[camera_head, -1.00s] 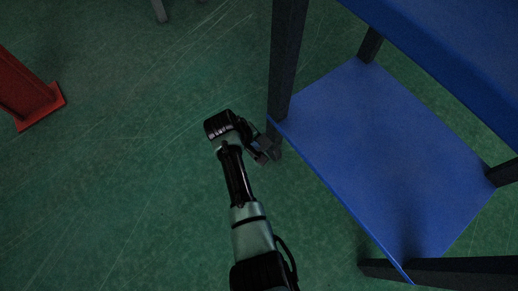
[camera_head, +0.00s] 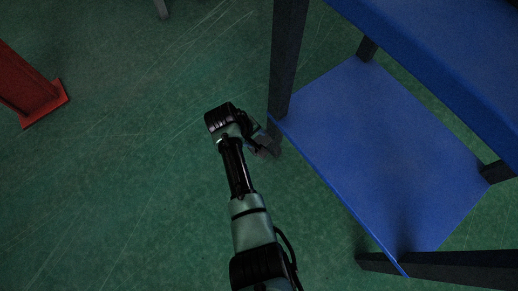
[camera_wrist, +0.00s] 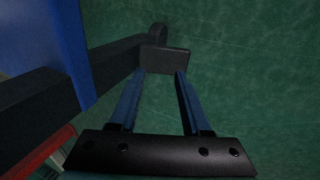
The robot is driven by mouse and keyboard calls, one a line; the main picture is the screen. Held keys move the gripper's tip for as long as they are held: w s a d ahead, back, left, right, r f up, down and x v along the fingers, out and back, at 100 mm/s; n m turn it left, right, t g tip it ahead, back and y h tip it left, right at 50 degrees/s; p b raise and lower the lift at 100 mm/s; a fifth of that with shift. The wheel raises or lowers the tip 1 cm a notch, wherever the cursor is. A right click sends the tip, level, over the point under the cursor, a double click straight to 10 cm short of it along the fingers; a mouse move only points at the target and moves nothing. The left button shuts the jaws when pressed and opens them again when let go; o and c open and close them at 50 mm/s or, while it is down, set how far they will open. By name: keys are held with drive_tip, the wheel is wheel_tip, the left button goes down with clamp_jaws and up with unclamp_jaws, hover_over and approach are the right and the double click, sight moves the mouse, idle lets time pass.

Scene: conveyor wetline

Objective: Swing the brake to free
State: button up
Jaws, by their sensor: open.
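The blue cart (camera_head: 380,150) with dark legs stands at the right in the head view. My gripper (camera_head: 268,148) is low beside the foot of its near left leg (camera_head: 287,55). In the wrist view my gripper (camera_wrist: 161,74) is open, its two fingers apart. A dark flat block (camera_wrist: 166,61) lies just beyond the fingertips, at the end of the dark leg (camera_wrist: 110,62). A rounded dark part (camera_wrist: 158,31) shows behind it. I cannot tell for sure whether the block is the brake, or whether the fingers touch it.
A red post with a foot plate (camera_head: 32,90) stands at the left. A grey leg (camera_head: 161,9) shows at the top edge. The green floor (camera_head: 120,190) left of my arm is clear. The cart's upper blue shelf (camera_head: 440,50) overhangs at the right.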

drive_tip(key=shift+r, duration=0.1)
drive_tip(key=p+v, duration=0.7)
drive_tip(key=p, duration=0.1)
idle(0.4)
idle(0.4)
